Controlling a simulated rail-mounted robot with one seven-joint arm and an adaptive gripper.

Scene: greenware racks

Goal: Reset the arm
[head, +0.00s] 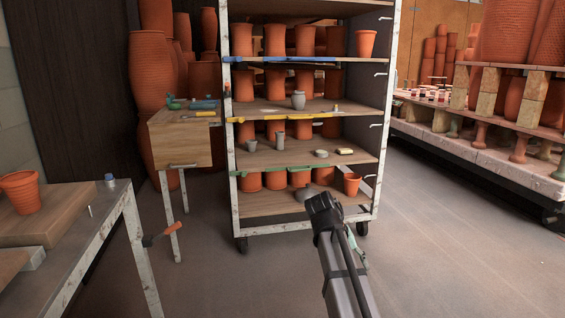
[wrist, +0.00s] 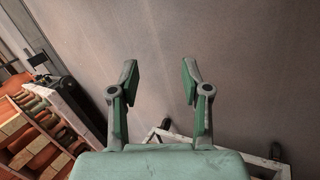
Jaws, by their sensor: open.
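My arm rises from the bottom of the head view, in front of the wheeled rack's lower right part. My gripper (wrist: 160,82) is open and empty in the wrist view, its two green-padded fingers spread apart over bare floor. In the head view only a small greenish part of it shows beside my arm, and its fingers cannot be made out there.
The wheeled rack (head: 233,150) holds terracotta pots and small items on several shelves. A wooden cabinet (head: 183,147) stands to its left. A metal table (head: 120,200) with a pot (head: 20,192) is at the left. A long stand (head: 480,150) with pots is at the right. Floor (head: 440,250) between is clear.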

